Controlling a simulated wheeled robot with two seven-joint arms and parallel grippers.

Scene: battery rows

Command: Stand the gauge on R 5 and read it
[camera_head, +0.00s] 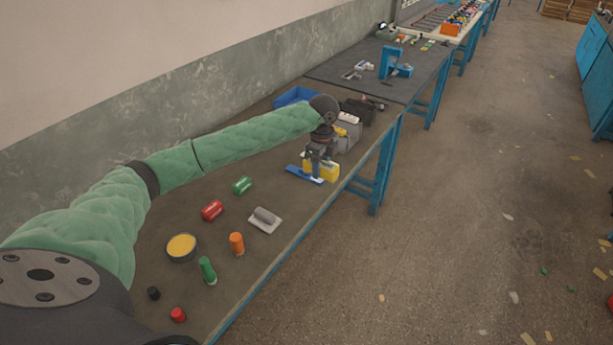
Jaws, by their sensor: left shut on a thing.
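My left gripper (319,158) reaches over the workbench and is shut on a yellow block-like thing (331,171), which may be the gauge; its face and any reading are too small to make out. A flat blue piece (304,175) lies right beside and partly under the gripper; I cannot tell whether it touches the yellow thing. No label R 5 can be read in this view. My right gripper is not in view.
Grey and dark boxes (349,135) and a blue bin (295,96) stand just behind the gripper. The bench's front edge is close to the gripper.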

